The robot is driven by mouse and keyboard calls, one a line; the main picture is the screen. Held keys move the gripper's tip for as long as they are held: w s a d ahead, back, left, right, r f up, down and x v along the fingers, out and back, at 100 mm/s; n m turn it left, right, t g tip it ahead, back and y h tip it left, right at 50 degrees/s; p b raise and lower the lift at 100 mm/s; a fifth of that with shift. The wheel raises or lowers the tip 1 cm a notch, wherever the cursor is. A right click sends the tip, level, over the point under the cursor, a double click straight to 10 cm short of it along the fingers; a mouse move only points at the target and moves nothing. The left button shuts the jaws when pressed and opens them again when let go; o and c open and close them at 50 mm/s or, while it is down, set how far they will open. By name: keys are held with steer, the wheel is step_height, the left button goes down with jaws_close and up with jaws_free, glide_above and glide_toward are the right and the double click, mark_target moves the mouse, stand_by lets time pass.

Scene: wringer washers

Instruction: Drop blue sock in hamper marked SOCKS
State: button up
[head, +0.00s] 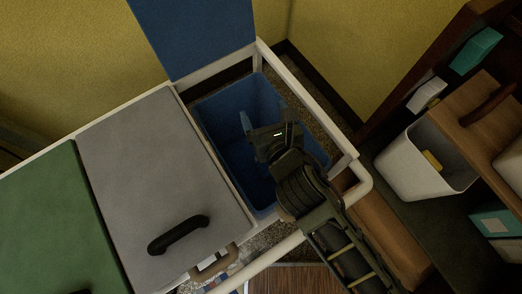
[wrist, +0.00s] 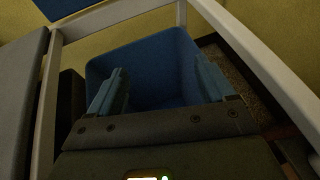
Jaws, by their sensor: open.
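An open hamper bin with blue inner walls (head: 222,112) sits in a white frame, its blue lid (head: 195,35) raised behind it. My gripper (head: 254,138) is over the mouth of this bin, pointing into it. In the wrist view my gripper (wrist: 160,88) has its two blue fingers spread apart with nothing between them. The blue bin (wrist: 160,60) lies beyond the fingers, and its visible inside looks empty; part of its floor is hidden by the gripper. I see no blue sock in either view. I can read no SOCKS marking.
To the left are a closed grey lid (head: 150,165) with a black handle and a closed green lid (head: 50,225). The white frame rail (head: 310,95) borders the bin. At right, a white bin (head: 405,165) stands by a wooden shelf. Yellow walls stand behind.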

steer(key=shift+s, duration=0.1)
steer(key=v, duration=0.7)
steer(key=shift+s+r, duration=0.15)
steer(key=shift+s, duration=0.15)
steer(key=shift+d, duration=0.15)
